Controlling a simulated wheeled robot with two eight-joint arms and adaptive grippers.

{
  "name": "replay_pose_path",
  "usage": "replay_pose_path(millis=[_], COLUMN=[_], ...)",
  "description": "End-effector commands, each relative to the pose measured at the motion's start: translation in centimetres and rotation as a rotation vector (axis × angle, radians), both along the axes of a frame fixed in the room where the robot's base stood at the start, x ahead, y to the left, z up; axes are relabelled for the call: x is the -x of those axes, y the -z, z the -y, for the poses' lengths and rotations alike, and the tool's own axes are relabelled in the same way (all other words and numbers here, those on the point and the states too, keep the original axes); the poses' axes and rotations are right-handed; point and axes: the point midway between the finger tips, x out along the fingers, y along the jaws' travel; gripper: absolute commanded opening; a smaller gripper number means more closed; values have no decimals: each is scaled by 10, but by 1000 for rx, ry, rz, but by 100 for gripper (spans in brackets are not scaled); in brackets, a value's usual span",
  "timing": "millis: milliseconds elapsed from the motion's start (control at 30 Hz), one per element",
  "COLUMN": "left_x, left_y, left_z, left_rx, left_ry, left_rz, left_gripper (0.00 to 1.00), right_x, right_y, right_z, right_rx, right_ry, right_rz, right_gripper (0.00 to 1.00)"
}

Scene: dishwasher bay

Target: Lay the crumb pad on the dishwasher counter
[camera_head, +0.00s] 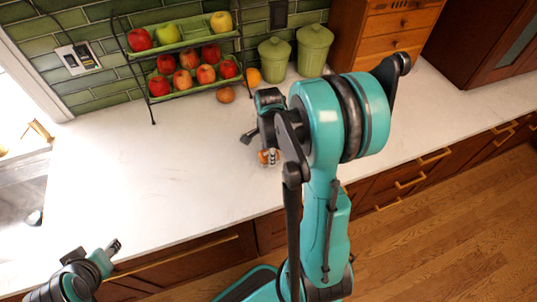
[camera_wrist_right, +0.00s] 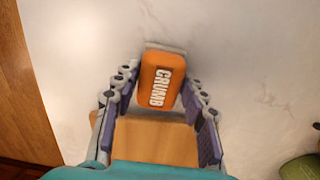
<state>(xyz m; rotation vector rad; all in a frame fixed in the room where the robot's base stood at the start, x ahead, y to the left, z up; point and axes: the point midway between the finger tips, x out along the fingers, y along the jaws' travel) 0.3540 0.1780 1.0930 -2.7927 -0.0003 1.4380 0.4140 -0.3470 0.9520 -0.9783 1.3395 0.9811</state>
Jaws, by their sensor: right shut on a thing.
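The crumb pad is a small orange block with white CRUMB lettering and a grey edge at its far end (camera_wrist_right: 161,80). It shows between the fingers of my right gripper in the right wrist view. In the head view a bit of its orange (camera_head: 264,157) shows below my right gripper (camera_head: 257,146), partly hidden by the arm. My right gripper is shut on it, over the white dishwasher counter (camera_head: 160,160). I cannot tell whether the pad touches the counter. My left gripper (camera_head: 112,248) is at the lower left, small, its jaws unclear.
A two-tier green rack (camera_head: 185,45) of apples stands at the back wall. Two green canisters (camera_head: 313,48) and a wooden drawer box (camera_head: 395,35) stand to its right. Loose fruit (camera_head: 225,95) lies before the rack. The counter's left and middle are clear; a sink (camera_head: 20,185) is far left.

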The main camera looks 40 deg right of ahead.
Motion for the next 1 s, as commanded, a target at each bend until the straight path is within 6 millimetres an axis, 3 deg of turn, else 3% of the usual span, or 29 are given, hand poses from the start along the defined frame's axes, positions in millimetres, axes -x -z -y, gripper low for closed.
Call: replay_pose_path(millis=[233,267,333,733,1000], left_x=[0,0,0,0,0], left_y=[4,4,3,-3,-20], left_z=[0,0,0,0,0], left_rx=[0,0,0,0,0], left_ry=[0,0,0,0,0], left_rz=[0,0,0,0,0], left_gripper=[41,41,41,41,41], right_x=[0,0,0,0,0], right_y=[3,4,2,-4,-58], right_z=[0,0,0,0,0], right_rx=[0,0,0,0,0], right_ry=[0,0,0,0,0], right_rz=[0,0,0,0,0], right_gripper=[15,45,63,63,63])
